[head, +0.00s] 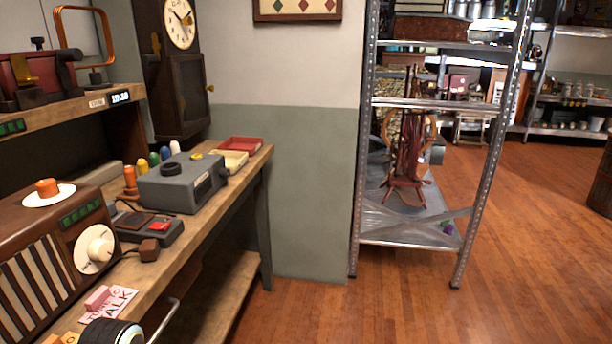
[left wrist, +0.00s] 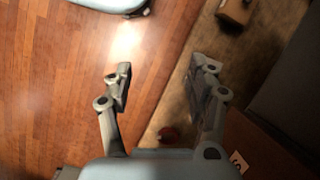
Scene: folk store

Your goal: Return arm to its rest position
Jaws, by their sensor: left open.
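My left gripper (left wrist: 163,78) shows in the left wrist view with its two grey fingers spread apart. Nothing is between the fingertips. Wood floor lies beyond its left finger, and a tan wooden surface lies beyond its right finger. I cannot make out either gripper in the head view. My right gripper is not in view.
A wooden workbench (head: 236,168) runs along the left, with a radio (head: 62,258), a grey device (head: 180,187) and a red tray (head: 240,144). A metal shelf rack (head: 435,104) stands at centre right. The wooden floor (head: 540,235) right of it is clear.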

